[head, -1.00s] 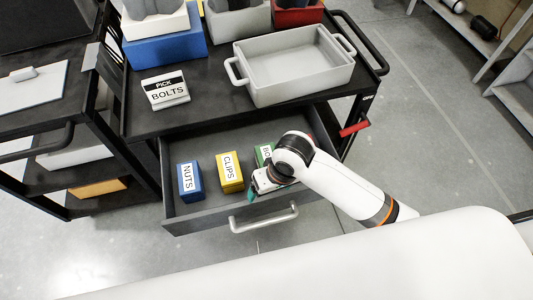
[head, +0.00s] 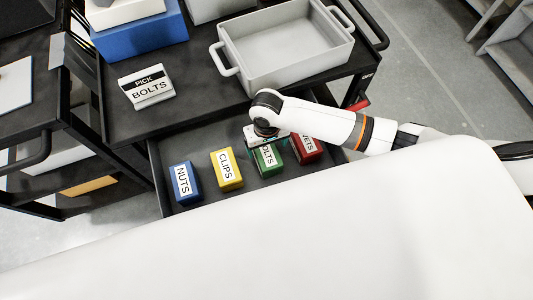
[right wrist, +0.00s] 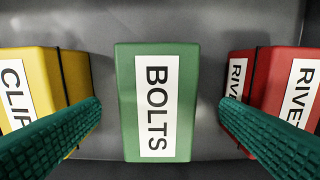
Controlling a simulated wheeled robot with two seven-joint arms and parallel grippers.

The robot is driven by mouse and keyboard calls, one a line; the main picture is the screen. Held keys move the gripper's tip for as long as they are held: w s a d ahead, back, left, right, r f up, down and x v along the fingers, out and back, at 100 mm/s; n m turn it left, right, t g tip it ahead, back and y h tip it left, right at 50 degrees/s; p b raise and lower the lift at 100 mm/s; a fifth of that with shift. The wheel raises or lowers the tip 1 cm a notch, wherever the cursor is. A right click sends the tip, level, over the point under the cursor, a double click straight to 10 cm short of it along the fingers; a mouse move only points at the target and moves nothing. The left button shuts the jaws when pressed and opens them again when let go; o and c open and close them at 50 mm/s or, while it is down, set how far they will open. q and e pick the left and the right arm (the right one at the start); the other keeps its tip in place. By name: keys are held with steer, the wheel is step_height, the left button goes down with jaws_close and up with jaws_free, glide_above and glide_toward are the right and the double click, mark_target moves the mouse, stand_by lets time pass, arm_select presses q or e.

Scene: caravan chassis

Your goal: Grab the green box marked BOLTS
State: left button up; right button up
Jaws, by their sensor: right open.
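The green box marked BOLTS (head: 267,161) stands in the open drawer, between the yellow CLIPS box and the red box. In the right wrist view the green box (right wrist: 128,100) is centred with its label facing the camera. My right gripper (head: 264,145) is over the far end of the green box and hides part of it. In the right wrist view its two green ridged fingers (right wrist: 150,135) are spread wide, one on each side of the box, with nothing between them gripped. My left gripper is not in view.
In the drawer (head: 205,146) stand a blue NUTS box (head: 185,184), a yellow CLIPS box (head: 226,170) and a red RIVETS box (head: 306,148). On the cart top are a PICK BOLTS sign (head: 147,88) and a grey tray (head: 238,66) with handles.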

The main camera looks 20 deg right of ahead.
mark_target(267, 152)
steer(key=shift+s+f+p, duration=0.25)
steer(key=shift+f+p, duration=0.05)
steer(key=shift+f, duration=0.75)
step_height(267, 152, down, 2)
steer(key=shift+f, duration=0.35)
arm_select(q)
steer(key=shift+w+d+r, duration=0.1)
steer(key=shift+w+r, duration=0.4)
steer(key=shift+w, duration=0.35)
arm_select(e)
steer(key=c, duration=1.3)
